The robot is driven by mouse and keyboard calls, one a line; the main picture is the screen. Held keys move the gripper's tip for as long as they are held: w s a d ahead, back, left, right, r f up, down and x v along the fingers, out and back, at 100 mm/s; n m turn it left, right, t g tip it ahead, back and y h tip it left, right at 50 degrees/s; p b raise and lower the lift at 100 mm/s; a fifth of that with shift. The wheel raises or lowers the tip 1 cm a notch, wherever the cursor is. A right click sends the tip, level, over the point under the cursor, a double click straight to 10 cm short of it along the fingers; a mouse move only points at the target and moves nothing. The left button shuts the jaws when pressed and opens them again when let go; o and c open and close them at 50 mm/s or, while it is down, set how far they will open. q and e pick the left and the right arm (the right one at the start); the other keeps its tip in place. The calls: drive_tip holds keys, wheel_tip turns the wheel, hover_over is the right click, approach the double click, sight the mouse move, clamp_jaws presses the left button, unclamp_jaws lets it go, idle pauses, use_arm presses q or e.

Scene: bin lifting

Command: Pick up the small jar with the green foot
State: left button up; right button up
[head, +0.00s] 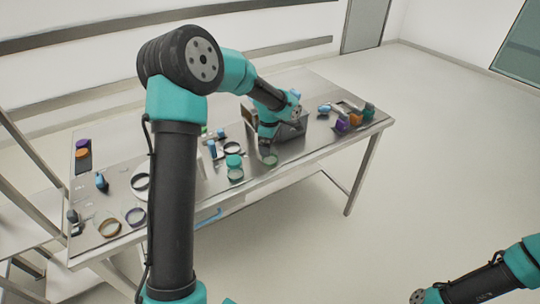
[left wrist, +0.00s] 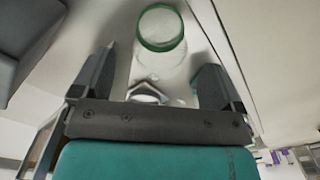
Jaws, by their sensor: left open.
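The small clear jar with a green ring (left wrist: 161,45) lies ahead of my left gripper in the left wrist view. In the head view the jar (head: 270,159) shows near the table's front edge, just below the gripper. My left gripper (left wrist: 160,62) is open. Its two fingers stand apart on either side of the jar's line, and the jar's ringed end is beyond the fingertips. No contact is visible. In the head view the left gripper (head: 267,143) is small and partly hidden by its own arm. My right gripper is not in view.
A grey bin (head: 291,131) stands close beside the left gripper. Several other jars and lids, such as a teal one (head: 234,161), lie to its left on the metal table (head: 330,146).

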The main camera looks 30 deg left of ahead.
use_arm(q)
wheel_tip(320, 180, down, 4)
drive_tip(key=shift+f, duration=0.1)
idle(0.5)
drive_tip(key=c, duration=1)
drive_tip(key=shift+c, duration=0.2)
drive_tip(key=shift+r, duration=0.9)
drive_tip(key=shift+s+d+r, duration=0.1)
drive_tip(key=shift+s+r, duration=0.05)
drive_tip(key=shift+r, duration=0.35)
drive_tip(key=shift+s+d+r, duration=0.1)
drive_tip(key=shift+s+r, duration=0.05)
drive_tip(key=shift+r, duration=0.35)
drive_tip(key=s+d+r, duration=0.1)
drive_tip(key=s+d, duration=0.7)
drive_tip(key=s, duration=0.5)
drive_tip(key=shift+r, duration=0.15)
